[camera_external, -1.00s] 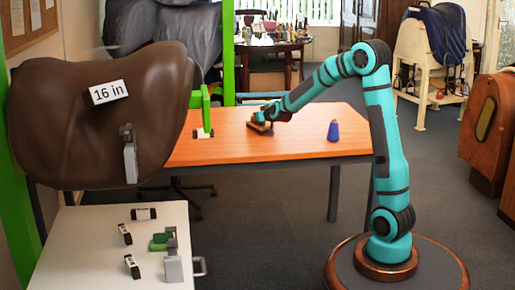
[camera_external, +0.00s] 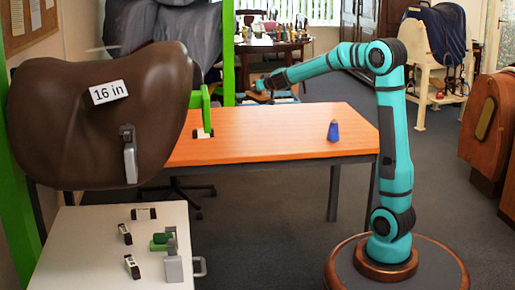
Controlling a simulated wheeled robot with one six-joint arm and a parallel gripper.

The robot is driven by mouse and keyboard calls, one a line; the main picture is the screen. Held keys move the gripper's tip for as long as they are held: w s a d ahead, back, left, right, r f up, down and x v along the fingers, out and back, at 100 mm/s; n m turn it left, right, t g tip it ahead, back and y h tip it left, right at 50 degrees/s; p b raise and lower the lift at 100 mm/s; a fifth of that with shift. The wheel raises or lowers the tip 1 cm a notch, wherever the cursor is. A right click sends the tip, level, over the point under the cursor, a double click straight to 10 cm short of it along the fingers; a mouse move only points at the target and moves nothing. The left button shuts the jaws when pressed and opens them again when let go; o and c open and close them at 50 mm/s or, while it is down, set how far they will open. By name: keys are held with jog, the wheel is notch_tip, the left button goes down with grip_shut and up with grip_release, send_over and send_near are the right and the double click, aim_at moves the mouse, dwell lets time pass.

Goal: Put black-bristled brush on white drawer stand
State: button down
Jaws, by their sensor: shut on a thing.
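My gripper (camera_external: 262,87) is raised above the far edge of the orange table, small in the picture. It is shut on a brown wooden brush (camera_external: 254,95), which hangs clear of the tabletop. The brush's bristles are too small and dark to make out. The white drawer stand (camera_external: 85,225) is at the lower left, with a handle on its right side. Several small black-and-white pieces, a green block (camera_external: 160,242) and a grey metal clamp (camera_external: 174,266) are on its top.
The orange table (camera_external: 280,135) carries a blue cone-like object (camera_external: 333,132) at the right. A large brown saddle (camera_external: 75,115) marked "16 in" hangs over the stand's back. A green post (camera_external: 228,60) with a bracket stands between the saddle and my arm.

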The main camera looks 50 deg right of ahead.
jog(key=shift+r, duration=1.5)
